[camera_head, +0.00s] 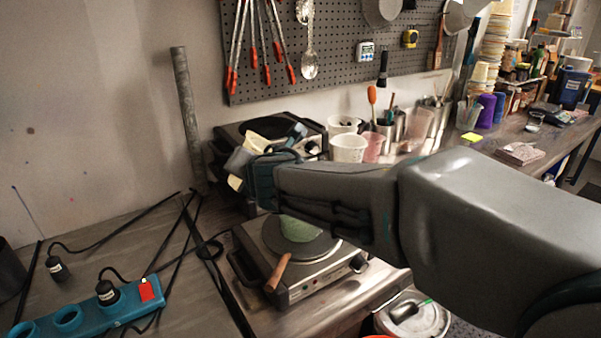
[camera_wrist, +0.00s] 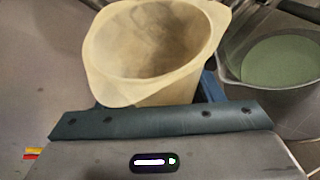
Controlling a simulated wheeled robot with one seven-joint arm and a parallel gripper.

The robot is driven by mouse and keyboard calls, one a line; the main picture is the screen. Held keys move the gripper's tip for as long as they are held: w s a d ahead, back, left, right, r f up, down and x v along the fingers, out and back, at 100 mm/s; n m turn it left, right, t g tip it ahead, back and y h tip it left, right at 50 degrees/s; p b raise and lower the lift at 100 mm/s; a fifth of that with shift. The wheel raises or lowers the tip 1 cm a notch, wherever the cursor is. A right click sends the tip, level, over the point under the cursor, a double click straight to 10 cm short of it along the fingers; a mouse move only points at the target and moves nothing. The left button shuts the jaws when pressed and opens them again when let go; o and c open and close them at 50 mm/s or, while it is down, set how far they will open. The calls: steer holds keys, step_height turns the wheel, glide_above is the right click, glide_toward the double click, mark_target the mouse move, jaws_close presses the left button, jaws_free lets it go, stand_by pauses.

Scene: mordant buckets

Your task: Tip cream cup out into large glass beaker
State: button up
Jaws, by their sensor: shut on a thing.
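My gripper (camera_head: 262,152) is shut on the cream cup (camera_head: 256,141), and holds it in the air above the back left of the hot plate. In the head view the fingers hide much of the cup. In the wrist view the cream cup (camera_wrist: 150,90) is wide-mouthed with its opening in sight; its inside looks brownish, with no clear contents. To its right is a grey vessel (camera_wrist: 232,78) with a flat green surface inside; I cannot tell its material. I cannot make out the large glass beaker with certainty in the head view.
A blue power strip (camera_head: 98,310) and black cables lie at the left. A lidded bucket (camera_head: 420,322) stands below.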

steer(key=a+f+n+t+h+b, duration=0.1)
steer(key=a+f+n+h+b, duration=0.2)
steer(key=f, duration=0.4)
steer(key=shift+s+a+n+b, duration=0.15)
steer(key=shift+s+n+b, duration=0.3)
steer(key=shift+n+b, duration=0.2)
